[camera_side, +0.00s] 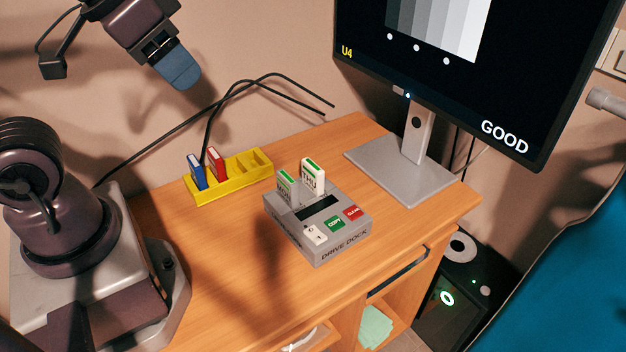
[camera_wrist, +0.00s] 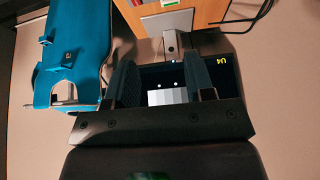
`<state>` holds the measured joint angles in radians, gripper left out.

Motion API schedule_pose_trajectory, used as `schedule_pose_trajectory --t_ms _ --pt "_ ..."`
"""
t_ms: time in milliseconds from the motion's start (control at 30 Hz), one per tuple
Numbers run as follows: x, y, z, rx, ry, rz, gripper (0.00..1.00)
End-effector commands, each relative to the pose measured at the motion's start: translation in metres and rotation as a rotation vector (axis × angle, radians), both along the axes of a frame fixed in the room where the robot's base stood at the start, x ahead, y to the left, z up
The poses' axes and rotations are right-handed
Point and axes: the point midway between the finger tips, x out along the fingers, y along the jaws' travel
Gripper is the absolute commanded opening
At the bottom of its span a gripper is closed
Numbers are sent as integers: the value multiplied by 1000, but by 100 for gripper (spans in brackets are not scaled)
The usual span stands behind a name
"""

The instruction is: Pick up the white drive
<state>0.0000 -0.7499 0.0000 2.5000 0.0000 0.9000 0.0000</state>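A white drive (camera_side: 313,176) with a green label stands upright in the right slot of the grey drive dock (camera_side: 317,247). A greyer drive (camera_side: 286,184), also with a green label, stands in the left slot beside it. My gripper (camera_side: 181,72) is high at the upper left in the side view, well above and apart from the dock. In the wrist view the two dark fingers of my gripper (camera_wrist: 164,78) are spread, with nothing between them but the distant monitor. The white drive cannot be made out in the wrist view.
A yellow rack (camera_side: 232,183) behind the dock holds a blue drive (camera_side: 197,171) and a red drive (camera_side: 216,162), with empty slots on its right. A monitor (camera_side: 466,100) reading GOOD stands at the back right. Black cables (camera_side: 228,90) arch behind the rack. The wooden desk's (camera_side: 225,265) front left is clear.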

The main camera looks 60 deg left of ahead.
Motion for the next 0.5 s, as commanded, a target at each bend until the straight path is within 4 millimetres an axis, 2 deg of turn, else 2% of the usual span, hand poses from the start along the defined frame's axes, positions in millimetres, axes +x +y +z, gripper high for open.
schedule_pose_trajectory --t_ms 200,333,500 --pt "0 0 0 0 2 2 49" --pt "4 2 -13 1 69 12 49" --pt "33 6 -35 15 221 12 49"
